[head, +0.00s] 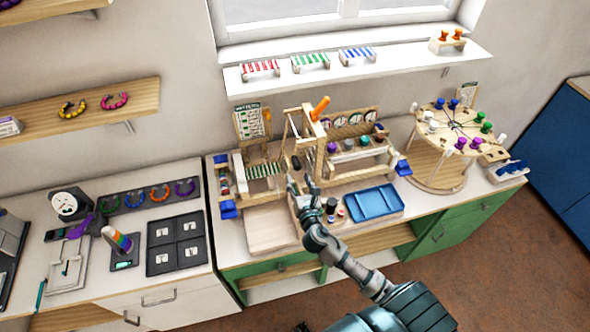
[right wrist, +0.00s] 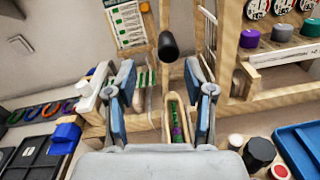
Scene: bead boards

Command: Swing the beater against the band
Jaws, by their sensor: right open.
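A wooden stand (head: 291,120) with upright posts and an orange handle (head: 320,108) stands on the bench. A black cylinder (head: 296,162) sticks out at its front, perhaps the beater's grip; it is large in the right wrist view (right wrist: 168,46). A green-and-white striped piece (head: 264,170), perhaps the band, lies left of the cylinder. A narrow wooden slot with green and purple beads (right wrist: 177,122) shows between my fingers. My right gripper (head: 299,187) is open and empty, just in front of the cylinder, which appears beyond the fingertips (right wrist: 160,75). My left gripper is not in view.
A blue tray (head: 375,202) and small dark, white and red pots sit right of my right gripper. A bare wooden board (head: 271,230) lies to its left. A round wooden stand with coloured knobs (head: 457,128) is farther right. Dials (head: 350,120) and coloured knobs stand behind.

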